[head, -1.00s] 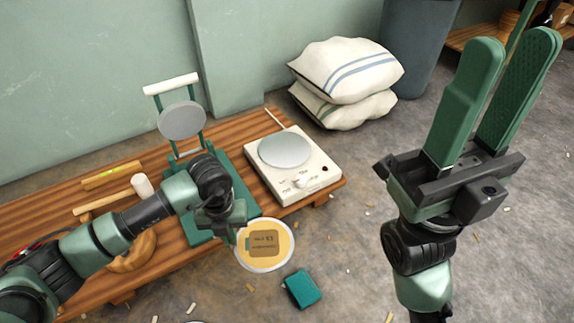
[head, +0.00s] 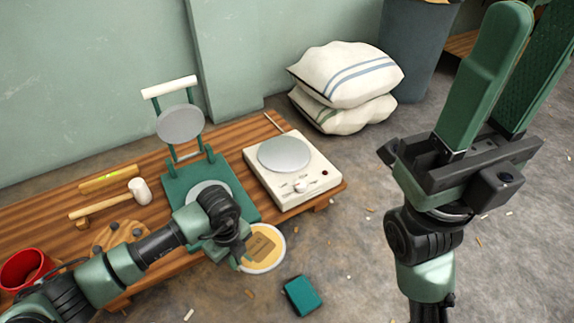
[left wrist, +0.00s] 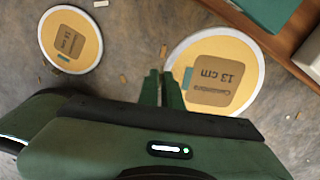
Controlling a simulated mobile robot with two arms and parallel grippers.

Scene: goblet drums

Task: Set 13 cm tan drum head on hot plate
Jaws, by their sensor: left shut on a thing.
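The 13 cm tan drum head (head: 265,246) is a round tan disc with a pale rim and brown label; its label reads 13 cm in the left wrist view (left wrist: 240,62). My left gripper (head: 240,262) is shut on its near left edge and holds it beyond the bench's front edge. The fingertips (left wrist: 162,88) meet at the rim. The hot plate (head: 310,183) is a cream box with a bare grey round top (head: 284,153), a knob and a red light, on the bench to the right of the press. My right gripper (head: 532,14) is open and empty, raised at the right.
A green press (head: 176,187) stands left of the hot plate. A mallet (head: 138,189), a red pot (head: 25,268) and a wooden ring-like piece (head: 118,236) lie further left. A teal block (head: 302,296) and another tan disc (left wrist: 70,40) lie on the floor. Sacks (head: 345,75) are behind.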

